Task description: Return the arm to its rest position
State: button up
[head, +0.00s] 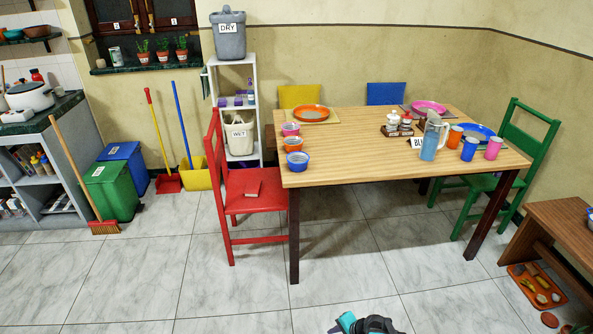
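A teal and dark grey piece, apparently part of my own arm, shows at the bottom edge of the head view, right of the middle and low in front of the floor. The rest of the arm is cut off by the frame. I cannot make out gripper fingers anywhere, so whether the gripper is open or holds something is not shown. No part of the arm shows over the wooden table (370,160).
A red chair (255,195) stands at the table's left, a green chair (515,150) at its right. A water jug (431,138), cups and bowls stand on the table. A wooden bench (560,230) and an orange tray (535,290) are at right. The front floor is mostly clear.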

jog(key=s+a+f+n+g+h, duration=0.1)
jog(key=s+a+f+n+g, duration=0.15)
jog(key=s, duration=0.35)
jog(key=s+a+f+n+g, duration=0.1)
jog(key=s+n+g, duration=0.15)
jog(key=s, duration=0.35)
jog(key=s+d+r+n+g+h, duration=0.1)
jog(key=s+d+n+g+h, duration=0.2)
jog(key=s, duration=0.7)
jog(key=d+n+g, duration=0.1)
jog(key=d+n, duration=0.1)
jog(key=d, duration=0.1)
jog(key=shift+s+d+r, duration=0.15)
jog(key=shift+d+r, duration=0.05)
jog(key=shift+d, duration=0.1)
